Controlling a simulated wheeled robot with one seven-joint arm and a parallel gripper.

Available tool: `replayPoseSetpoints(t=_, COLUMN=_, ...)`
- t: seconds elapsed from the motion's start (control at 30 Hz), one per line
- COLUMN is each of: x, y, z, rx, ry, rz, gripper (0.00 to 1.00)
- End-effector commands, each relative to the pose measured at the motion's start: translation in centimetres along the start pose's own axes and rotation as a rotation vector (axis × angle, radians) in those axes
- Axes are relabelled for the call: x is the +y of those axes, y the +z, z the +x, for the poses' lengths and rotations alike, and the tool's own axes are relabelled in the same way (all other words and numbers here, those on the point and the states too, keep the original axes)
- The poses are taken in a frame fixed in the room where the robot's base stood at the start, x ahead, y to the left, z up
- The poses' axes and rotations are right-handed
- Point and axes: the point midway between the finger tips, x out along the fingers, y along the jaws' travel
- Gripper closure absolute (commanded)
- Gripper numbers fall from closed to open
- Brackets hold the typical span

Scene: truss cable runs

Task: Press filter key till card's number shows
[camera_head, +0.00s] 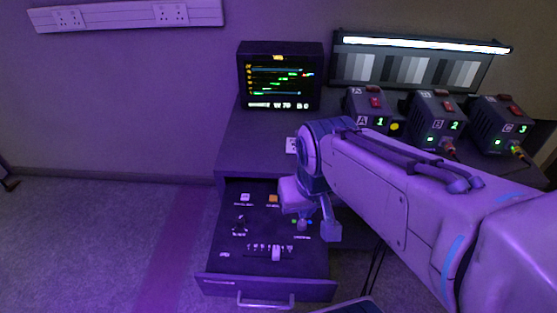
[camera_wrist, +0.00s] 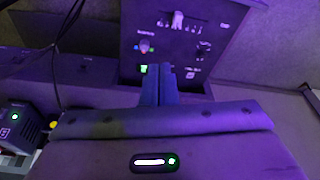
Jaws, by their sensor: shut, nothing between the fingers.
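My gripper (camera_wrist: 161,72) is shut and empty in the wrist view, its fingertips over the row of keys on the drawer panel (camera_head: 265,229). A white key (camera_head: 245,197) and an orange key (camera_head: 273,199) show at the panel's back. The white key (camera_wrist: 190,75) is beside the fingers in the wrist view, and a greenish lit key (camera_wrist: 143,69) is on their other side. I cannot tell whether the fingers touch a key. Key labels are too small to read.
The monitor (camera_head: 280,75) shows coloured traces and a line of text below. Three camera units (camera_head: 368,112) marked A, B and C stand at right under a lit grey chart (camera_head: 420,68). The panel also has a knob (camera_wrist: 145,45), a joystick (camera_head: 240,224) and a slider (camera_head: 276,253).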

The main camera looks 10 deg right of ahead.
Motion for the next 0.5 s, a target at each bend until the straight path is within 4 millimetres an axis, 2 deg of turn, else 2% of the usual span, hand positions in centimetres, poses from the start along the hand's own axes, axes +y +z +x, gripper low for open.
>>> replayPoseSetpoints(t=0.37, x=0.2, y=-0.2, z=0.2, rx=0.006, ry=0.007, rz=-0.003, gripper=1.0)
replayPoseSetpoints(t=0.43, x=0.8, y=-1.0, z=0.8, rx=0.023, ry=0.034, rz=-0.016, gripper=1.0)
replayPoseSetpoints(t=0.5, x=2.1, y=-2.5, z=1.8, rx=0.059, ry=0.083, rz=-0.043, gripper=1.0)
